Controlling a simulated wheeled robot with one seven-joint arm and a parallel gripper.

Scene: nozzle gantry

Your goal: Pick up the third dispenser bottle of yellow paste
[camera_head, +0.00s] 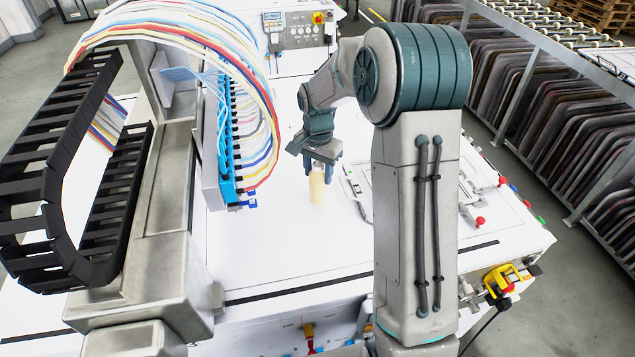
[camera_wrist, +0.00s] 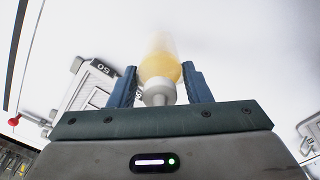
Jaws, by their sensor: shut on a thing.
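A bottle of yellow paste (camera_head: 317,188) stands out against the white tabletop in the head view, below my gripper (camera_head: 322,160). In the wrist view, the bottle (camera_wrist: 160,68) shows a pale yellow body with a white cap or nozzle end toward the camera. My gripper (camera_wrist: 158,84) is shut on it, with one blue finger on each side. The far end of the bottle fades into the white background, so I cannot tell whether it touches the table. No other dispenser bottle of yellow paste is clearly seen on the table.
A nozzle gantry (camera_head: 228,140) with coloured hoses stands just left of my gripper. A metal frame fixture (camera_head: 362,192) lies to the right of the bottle. A control panel (camera_head: 296,28) is at the back. Racks of panels (camera_head: 560,110) stand at the right. The white tabletop (camera_head: 270,245) in front is clear.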

